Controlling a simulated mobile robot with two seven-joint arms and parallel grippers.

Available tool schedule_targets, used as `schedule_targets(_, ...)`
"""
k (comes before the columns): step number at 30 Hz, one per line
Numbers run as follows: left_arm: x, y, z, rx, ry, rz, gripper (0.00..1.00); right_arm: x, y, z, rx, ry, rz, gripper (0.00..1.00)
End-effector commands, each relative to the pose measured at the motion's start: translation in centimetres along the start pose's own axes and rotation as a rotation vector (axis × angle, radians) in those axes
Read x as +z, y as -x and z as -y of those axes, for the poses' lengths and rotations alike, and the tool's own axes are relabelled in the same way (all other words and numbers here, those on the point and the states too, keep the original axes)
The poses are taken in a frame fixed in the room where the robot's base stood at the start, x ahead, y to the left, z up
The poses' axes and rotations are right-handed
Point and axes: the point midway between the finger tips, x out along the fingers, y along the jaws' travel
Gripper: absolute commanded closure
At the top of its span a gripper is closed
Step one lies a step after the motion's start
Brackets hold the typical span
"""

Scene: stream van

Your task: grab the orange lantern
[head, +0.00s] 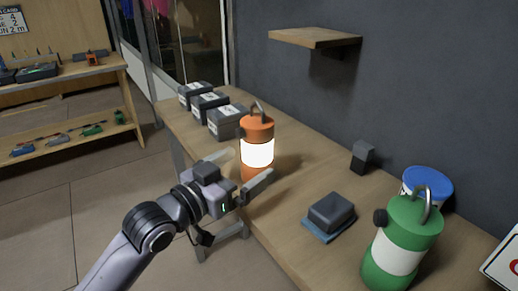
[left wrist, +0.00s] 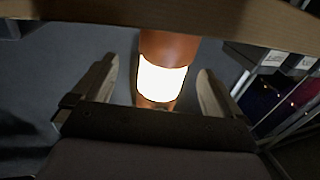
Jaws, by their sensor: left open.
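The orange lantern (head: 257,128) stands upright on the wooden table, with a glowing white band and a handle on top. My left gripper (head: 252,172) is open at its lower part, with one finger on each side of it in the head view. In the left wrist view the lantern (left wrist: 163,48) shows between the two open fingers (left wrist: 158,85), with visible gaps on both sides. I cannot tell whether its near side touches the palm. My right gripper is not in view.
On the table (head: 285,231) stand several dark boxes (head: 226,121) behind the lantern, a dark block on a blue cloth (head: 330,213), a green lantern (head: 400,238) and a blue-lidded tub (head: 427,183). A wall shelf (head: 315,38) hangs above. Shelving (head: 66,100) stands at the left.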

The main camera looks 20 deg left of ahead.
Motion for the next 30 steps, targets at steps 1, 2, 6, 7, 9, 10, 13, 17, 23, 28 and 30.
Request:
schedule_targets(1,-0.1,-0.5,0.1,0.0,0.0,-0.001,0.0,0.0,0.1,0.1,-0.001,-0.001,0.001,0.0)
schedule_targets(2,0.0,-0.9,0.2,0.0,0.001,0.0,0.0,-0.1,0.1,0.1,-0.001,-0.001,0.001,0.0)
schedule_targets(6,0.2,-2.7,0.6,0.0,0.001,-0.001,0.0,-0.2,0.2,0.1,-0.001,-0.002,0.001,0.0)
schedule_targets(7,0.2,-3.0,0.6,0.0,0.001,-0.001,0.0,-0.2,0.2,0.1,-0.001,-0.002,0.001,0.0)
schedule_targets(9,0.2,-3.9,0.6,0.0,0.001,-0.002,0.0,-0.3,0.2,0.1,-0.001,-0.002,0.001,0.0)
schedule_targets(10,0.3,-4.1,0.6,0.0,0.002,-0.001,0.0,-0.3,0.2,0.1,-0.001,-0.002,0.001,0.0)
schedule_targets(13,0.3,-4.7,0.6,0.0,0.0,-0.001,0.0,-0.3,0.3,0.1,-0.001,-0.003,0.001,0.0)
schedule_targets(17,0.3,-4.8,0.6,0.0,-0.001,0.0,0.0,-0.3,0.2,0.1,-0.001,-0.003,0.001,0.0)
schedule_targets(23,0.3,-4.8,0.6,0.0,-0.001,0.0,0.23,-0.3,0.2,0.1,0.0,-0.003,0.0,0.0)
schedule_targets(28,0.2,-4.8,0.6,0.0,-0.001,-0.003,0.63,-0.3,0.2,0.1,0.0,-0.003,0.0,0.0)
schedule_targets(30,0.2,-4.8,0.6,0.0,-0.001,-0.003,0.63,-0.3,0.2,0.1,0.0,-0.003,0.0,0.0)
